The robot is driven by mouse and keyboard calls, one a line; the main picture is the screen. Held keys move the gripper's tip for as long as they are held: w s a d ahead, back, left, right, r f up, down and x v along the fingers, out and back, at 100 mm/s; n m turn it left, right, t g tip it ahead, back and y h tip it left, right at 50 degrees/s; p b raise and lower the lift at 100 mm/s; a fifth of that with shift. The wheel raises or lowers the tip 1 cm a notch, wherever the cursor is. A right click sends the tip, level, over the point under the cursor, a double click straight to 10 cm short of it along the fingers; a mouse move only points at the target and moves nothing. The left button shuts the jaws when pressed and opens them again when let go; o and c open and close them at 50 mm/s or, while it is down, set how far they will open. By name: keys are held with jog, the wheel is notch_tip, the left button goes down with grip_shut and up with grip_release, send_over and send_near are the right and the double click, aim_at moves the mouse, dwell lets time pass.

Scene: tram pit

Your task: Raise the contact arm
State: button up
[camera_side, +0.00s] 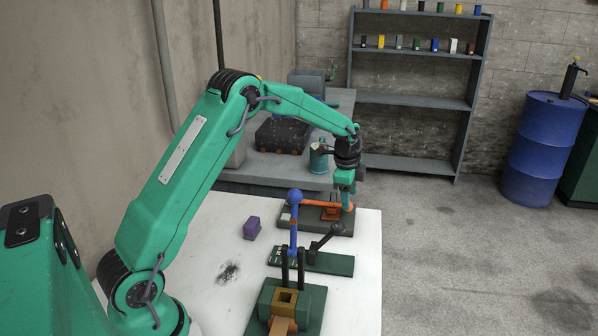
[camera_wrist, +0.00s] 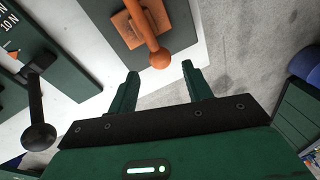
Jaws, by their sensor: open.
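The orange contact arm (camera_side: 312,203) lies low and roughly level over a dark green base plate (camera_side: 290,221) at the far edge of the white table. In the wrist view the contact arm (camera_wrist: 149,32) has a rounded orange end, on an orange bracket (camera_wrist: 125,30). My gripper (camera_side: 347,200) is over the right end of the contact arm, pointing down. In the wrist view my gripper's fingers (camera_wrist: 160,72) are apart with nothing between them. The rounded end sits just ahead of the gap. Whether a finger touches it I cannot tell.
A black ball lever (camera_side: 325,239) leans on a green plate (camera_side: 330,262). A blue lever (camera_side: 294,222) with a ball top stands nearer. A green block fixture (camera_side: 310,310) is in front. A purple block (camera_side: 251,228) sits left. Bare table (camera_side: 215,255) is left of these.

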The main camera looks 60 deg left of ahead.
jog(key=shift+w+a+f, duration=0.1)
jog(key=shift+w+f, duration=0.05)
jog(key=shift+f, duration=0.7)
jog(key=shift+w+a+f, duration=0.1)
jog(key=shift+f, duration=0.75)
grip_shut()
jog(key=shift+s+a+r+t, duration=0.1)
jog(key=shift+r+t, duration=0.1)
jog(key=shift+r, duration=0.35)
jog(key=shift+s+a+r+t, duration=0.1)
jog(key=shift+r+t, duration=0.1)
jog(key=shift+r, duration=0.35)
grip_release()
